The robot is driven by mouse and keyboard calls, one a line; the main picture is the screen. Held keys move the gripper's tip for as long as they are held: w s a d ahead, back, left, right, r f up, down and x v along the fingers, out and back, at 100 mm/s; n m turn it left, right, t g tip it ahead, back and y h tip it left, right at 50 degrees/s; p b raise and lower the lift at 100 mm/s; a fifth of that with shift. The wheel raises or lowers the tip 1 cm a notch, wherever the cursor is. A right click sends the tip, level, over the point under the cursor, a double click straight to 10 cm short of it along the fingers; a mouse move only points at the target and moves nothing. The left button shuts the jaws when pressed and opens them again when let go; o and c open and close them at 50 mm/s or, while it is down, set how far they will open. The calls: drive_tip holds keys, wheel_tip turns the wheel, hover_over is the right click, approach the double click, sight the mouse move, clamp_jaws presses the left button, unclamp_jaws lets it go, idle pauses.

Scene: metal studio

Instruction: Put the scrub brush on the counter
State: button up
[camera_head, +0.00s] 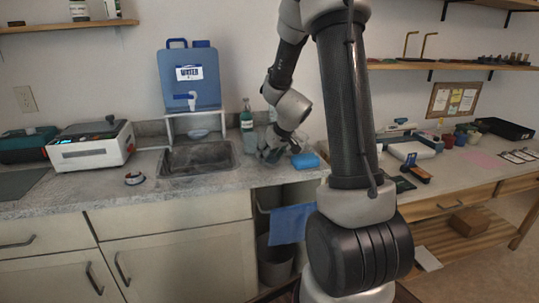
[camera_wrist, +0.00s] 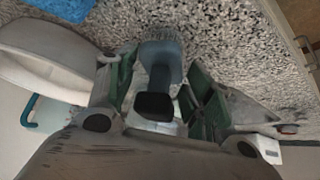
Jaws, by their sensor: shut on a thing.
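My gripper (camera_head: 276,150) is low over the speckled counter (camera_head: 110,192), just right of the sink; it also shows in the wrist view (camera_wrist: 162,98). Its fingers are shut on a dark blue-grey thing with a black end, which I take to be the scrub brush (camera_wrist: 160,65). The brush sits between the fingers in the wrist view, with the counter surface behind it. Whether it touches the counter I cannot tell. In the head view the gripper and arm mostly hide the brush.
A blue sponge-like block (camera_head: 305,160) lies close to the right of the gripper. The sink (camera_head: 198,158) is to the left, with a bottle (camera_head: 247,117) behind. A blue towel (camera_head: 290,224) hangs below the counter front. Counter left of the sink has free room around a small round item (camera_head: 134,179).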

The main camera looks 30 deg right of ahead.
drive_tip(key=o, duration=1.2)
drive_tip(key=shift+f, duration=0.15)
drive_tip(key=shift+r, duration=0.2)
drive_tip(key=v, duration=1.2)
drive_tip(key=s+a+r+g, duration=0.1)
drive_tip(key=s+a+r, duration=0.55)
drive_tip(key=s, duration=0.45)
drive_tip(key=s+a+g, duration=0.1)
drive_tip(key=s+a, duration=0.1)
drive_tip(key=s, duration=1.1)
drive_tip(key=shift+s+r, duration=0.3)
drive_tip(key=shift+r, duration=0.05)
